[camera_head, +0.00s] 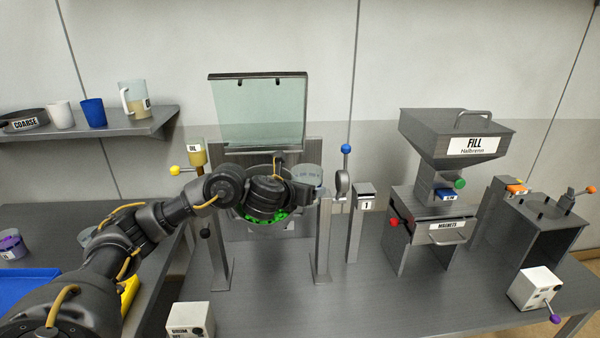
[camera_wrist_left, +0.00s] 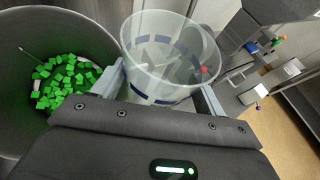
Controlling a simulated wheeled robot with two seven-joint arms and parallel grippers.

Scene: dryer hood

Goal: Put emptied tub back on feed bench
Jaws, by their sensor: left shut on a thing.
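A clear tub with a blue dashed band (camera_head: 307,177) is held up beside the round drum, in the middle of the head view. My left gripper (camera_head: 300,192) is shut on it, partly hidden by my own wrist. In the left wrist view the tub (camera_wrist_left: 160,55) sits between the two fingers (camera_wrist_left: 162,92), its open mouth toward the camera, and it looks empty. Green cubes (camera_wrist_left: 68,82) lie in the drum (camera_wrist_left: 18,50) to its left. A side bench (camera_head: 45,212) stands at the left; I cannot tell whether it is the feed bench. My right gripper is not in view.
A raised clear hood (camera_head: 258,112) is above the drum. A purple-banded tub (camera_head: 12,245) and a blue tray (camera_head: 25,288) are on the side bench, below a shelf (camera_head: 130,127) with cups. Posts and a blue-knobbed lever (camera_head: 345,165) stand close right of the held tub.

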